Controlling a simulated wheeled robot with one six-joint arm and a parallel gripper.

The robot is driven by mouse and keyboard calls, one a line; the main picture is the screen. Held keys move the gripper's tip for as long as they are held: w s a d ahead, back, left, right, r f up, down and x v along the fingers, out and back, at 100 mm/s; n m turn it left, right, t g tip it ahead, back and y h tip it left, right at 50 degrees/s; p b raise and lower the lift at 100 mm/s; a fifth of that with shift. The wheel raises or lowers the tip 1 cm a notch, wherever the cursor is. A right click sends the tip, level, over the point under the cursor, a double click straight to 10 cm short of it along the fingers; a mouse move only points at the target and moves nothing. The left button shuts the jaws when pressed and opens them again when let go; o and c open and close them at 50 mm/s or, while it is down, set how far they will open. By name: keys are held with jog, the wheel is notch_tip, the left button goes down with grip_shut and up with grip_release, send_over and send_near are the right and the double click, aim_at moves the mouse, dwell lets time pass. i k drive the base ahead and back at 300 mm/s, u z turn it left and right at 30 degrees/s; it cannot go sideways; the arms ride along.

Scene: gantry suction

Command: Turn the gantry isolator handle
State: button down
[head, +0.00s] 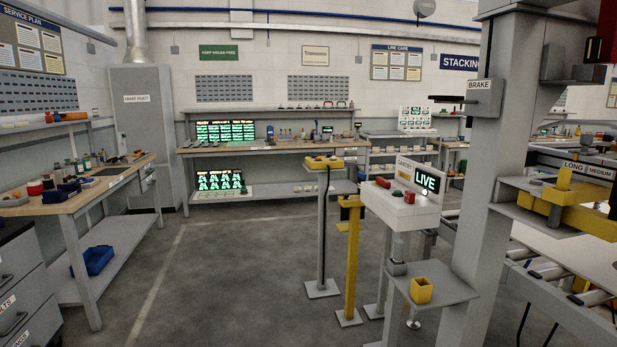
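A white console (395,212) on legs stands right of centre. Its raised back panel carries a screen (427,180) reading LIVE in green. Two small red parts, one at the left (383,182) and one at the right (409,197), show on it. I cannot tell which part is the isolator handle. A grey box labelled BRAKE (482,98) with a dark lever (447,99) sits on the grey column at the right. My gripper is not in view.
A yellow post (351,265) and a grey stand (322,230) are left of the console. A small shelf with a yellow cup (420,291) juts from the column (480,190). A roller conveyor (555,275) is at the right. The floor (240,270) is clear at centre-left, beside a workbench (85,200).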

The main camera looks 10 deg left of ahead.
aim_at(383, 183)
jog(key=u, duration=0.85)
jog(key=i, duration=0.85)
jog(key=u, duration=0.75)
jog(key=i, duration=1.35)
jog(key=z, duration=0.75)
jog(key=i, duration=1.05)
jog(key=z, duration=1.05)
jog(key=i, duration=0.25)
jog(key=z, duration=0.25)
